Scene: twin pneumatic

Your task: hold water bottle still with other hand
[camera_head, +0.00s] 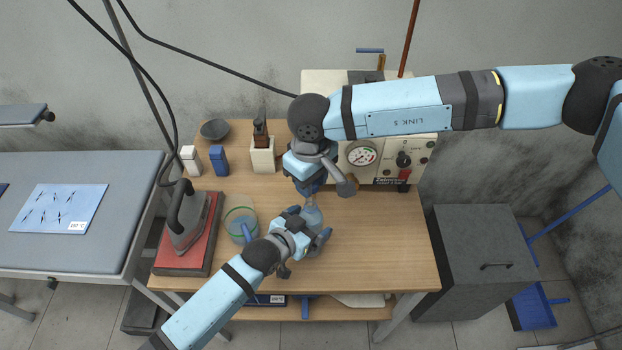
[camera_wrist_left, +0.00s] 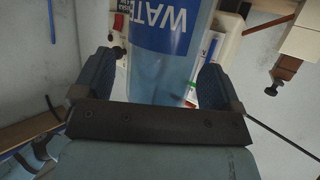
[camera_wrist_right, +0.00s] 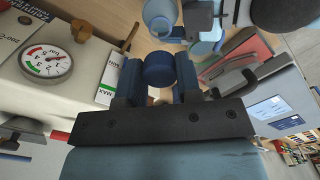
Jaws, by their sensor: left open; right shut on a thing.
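The water bottle (camera_head: 313,214) stands on the wooden table, partly hidden by my arms. In the left wrist view the bottle (camera_wrist_left: 163,75) is clear blue with a dark blue label and stands between the fingers. My left gripper (camera_head: 311,224) is open around it, with a visible gap at the left finger; contact at the right finger is unclear. My right gripper (camera_head: 309,190) is above the bottle. In the right wrist view it is shut on a round blue cap (camera_wrist_right: 160,69). The bottle's round top (camera_wrist_right: 160,14) shows beyond the cap, seemingly apart from it.
A clear bin (camera_head: 240,217) stands left of the bottle, then an iron (camera_head: 188,228) on a red pad. A cream machine with a gauge (camera_head: 361,155) stands behind. Small containers (camera_head: 219,160) line the back left. The table's right part is clear.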

